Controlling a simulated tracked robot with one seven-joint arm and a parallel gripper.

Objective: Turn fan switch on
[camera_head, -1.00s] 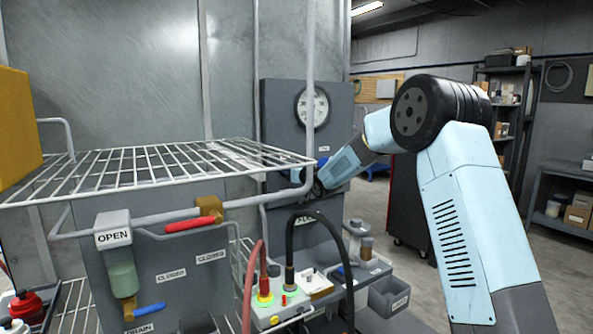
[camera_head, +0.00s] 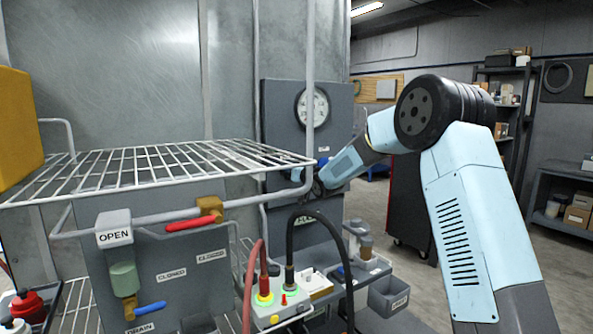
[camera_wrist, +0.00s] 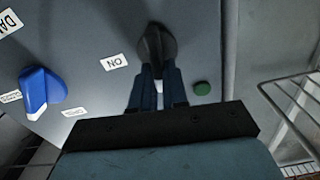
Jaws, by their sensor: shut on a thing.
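A dark switch knob (camera_wrist: 154,42) sits on the grey control panel (camera_wrist: 100,30), with a white ON label (camera_wrist: 113,62) beside it in the wrist view. My gripper (camera_wrist: 158,75) is shut on this knob, its two dark fingers reaching to its near end. I take this knob to be the fan switch, but I can read no FAN label. In the head view, my gripper (camera_head: 312,188) is at the face of the grey panel (camera_head: 276,115), below the round gauge (camera_head: 312,107). There the rack post and my wrist largely hide the knob.
A blue knob (camera_wrist: 42,88) and a green button (camera_wrist: 202,88) are on the same panel, either side of my gripper. A wire rack (camera_head: 150,170) with a vertical post stands in front. A black hose (camera_head: 318,217) loops below my gripper. Open floor lies to the right.

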